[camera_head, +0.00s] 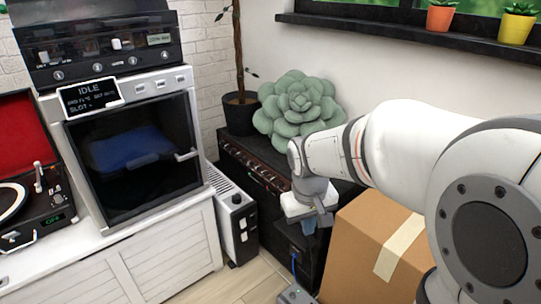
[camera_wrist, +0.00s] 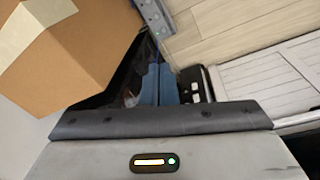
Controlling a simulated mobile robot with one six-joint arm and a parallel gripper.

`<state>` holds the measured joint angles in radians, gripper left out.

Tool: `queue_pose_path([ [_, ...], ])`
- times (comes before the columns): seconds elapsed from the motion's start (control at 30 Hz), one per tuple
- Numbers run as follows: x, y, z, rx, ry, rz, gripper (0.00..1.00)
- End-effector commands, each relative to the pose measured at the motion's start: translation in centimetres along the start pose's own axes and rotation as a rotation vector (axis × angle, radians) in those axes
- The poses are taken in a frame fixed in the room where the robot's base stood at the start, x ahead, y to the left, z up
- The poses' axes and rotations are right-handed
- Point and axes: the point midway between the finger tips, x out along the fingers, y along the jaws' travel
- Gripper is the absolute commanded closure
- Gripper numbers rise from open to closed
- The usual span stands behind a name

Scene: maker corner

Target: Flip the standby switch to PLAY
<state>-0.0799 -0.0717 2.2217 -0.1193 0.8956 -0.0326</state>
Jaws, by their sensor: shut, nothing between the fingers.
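A black amplifier-like cabinet (camera_head: 240,149) stands against the wall in the head view. A brown control strip with a row of small knobs (camera_head: 255,169) runs along its upper front edge. The standby switch and its PLAY marking cannot be made out; my arm hides the strip's right end. My gripper (camera_head: 309,226) points down in front of the cabinet's right part, left of a cardboard box. In the wrist view its blue fingers (camera_wrist: 167,86) are together and empty. Whether they touch the cabinet cannot be told.
A cardboard box (camera_head: 365,240) stands close to my gripper's right. A green plush succulent (camera_head: 300,105) and a potted plant (camera_head: 240,112) sit on the cabinet. A white heater (camera_head: 235,215) stands left. A grey pedal-like box (camera_head: 297,295) lies on the floor.

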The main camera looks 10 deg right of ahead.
Motion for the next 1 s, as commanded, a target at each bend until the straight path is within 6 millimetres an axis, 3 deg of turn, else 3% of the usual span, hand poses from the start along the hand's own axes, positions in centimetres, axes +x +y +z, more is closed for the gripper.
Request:
queue_pose_path([
  [0.03,-0.1,0.2,-2.5,-0.038,-0.006,0.017,1.0],
  [0.3,2.1,0.2,-14.4,-0.229,-0.004,0.111,1.0],
  [0.5,4.9,-0.6,-20.9,-0.346,-0.002,0.17,1.0],
  [0.7,6.8,-1.2,-24.0,-0.406,0.0,0.2,1.0],
  [1.0,7.1,-1.3,-24.5,-0.415,0.002,0.206,1.0],
])
